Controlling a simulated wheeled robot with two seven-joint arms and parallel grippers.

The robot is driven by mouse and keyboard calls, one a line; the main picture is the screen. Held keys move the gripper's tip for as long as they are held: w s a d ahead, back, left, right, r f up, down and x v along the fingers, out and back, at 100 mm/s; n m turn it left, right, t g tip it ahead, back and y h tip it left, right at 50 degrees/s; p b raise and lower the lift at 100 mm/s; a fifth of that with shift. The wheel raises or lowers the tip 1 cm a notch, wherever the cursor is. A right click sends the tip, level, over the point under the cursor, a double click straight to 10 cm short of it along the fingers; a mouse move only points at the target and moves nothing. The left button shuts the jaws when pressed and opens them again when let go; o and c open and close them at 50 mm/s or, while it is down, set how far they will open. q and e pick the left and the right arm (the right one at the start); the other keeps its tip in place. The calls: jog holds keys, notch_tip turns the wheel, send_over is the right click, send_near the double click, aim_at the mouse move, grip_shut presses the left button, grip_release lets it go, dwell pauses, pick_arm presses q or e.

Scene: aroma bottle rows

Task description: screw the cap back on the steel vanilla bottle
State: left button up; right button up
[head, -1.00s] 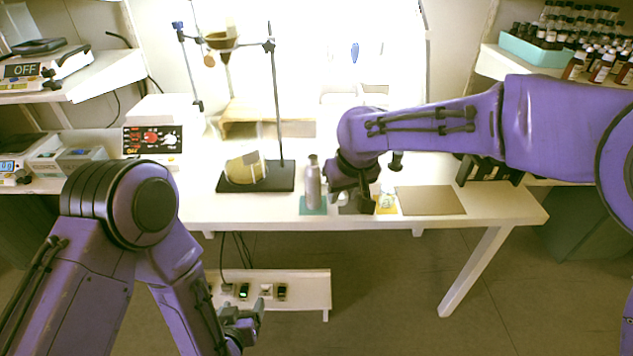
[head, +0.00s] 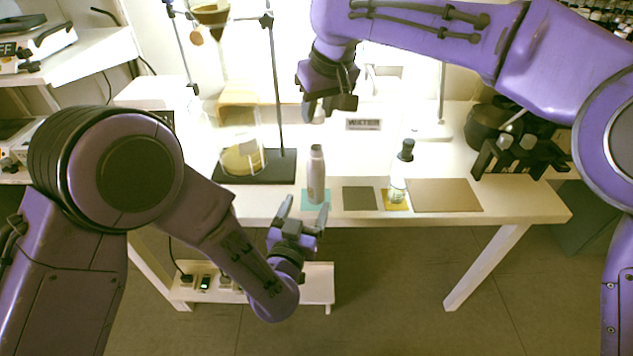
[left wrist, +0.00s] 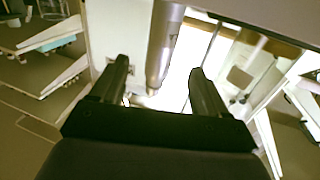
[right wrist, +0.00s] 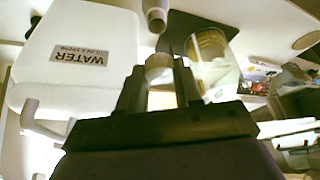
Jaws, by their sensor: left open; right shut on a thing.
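The steel bottle (head: 316,180) stands upright and open-topped on a teal mat (head: 307,203) near the table's front edge. My left gripper (head: 304,209) is open and empty, low in front of the bottle. In the left wrist view the bottle (left wrist: 164,42) shows beyond and between the spread fingers. My right gripper (head: 325,106) is shut on a small pale steel cap (head: 319,115), held above and behind the bottle. In the right wrist view the cap (right wrist: 158,68) sits between the fingertips, with the bottle (right wrist: 155,13) beyond, apart from it.
A dark grey mat (head: 360,198) lies bare right of the bottle. A clear bottle with a black top (head: 398,180) stands on a yellow mat, beside a bare brown mat (head: 445,195). A beaker (head: 241,155) on a stand base is left. A white WATER container (right wrist: 90,45) stands behind.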

pick_arm(q)
jog(key=x, duration=0.9)
jog(key=shift+w, duration=0.4)
pick_arm(e)
jog(key=shift+a, duration=0.1)
pick_arm(q)
jog(key=shift+c, duration=0.2)
grip_shut()
pick_arm(e)
send_over(314, 150)
jog(key=s, duration=0.2)
jog(key=shift+w+d+f, duration=0.1)
jog(key=shift+d+f, duration=0.1)
jog(key=shift+f, duration=1.05)
jog(key=shift+w+d+f, duration=0.1)
jog(key=shift+d+f, duration=0.1)
jog(key=shift+f, duration=1)
jog(key=shift+f, duration=0.15)
jog(key=shift+f, duration=0.75)
jog(key=shift+s+f, duration=0.1)
jog(key=shift+f, duration=0.5)
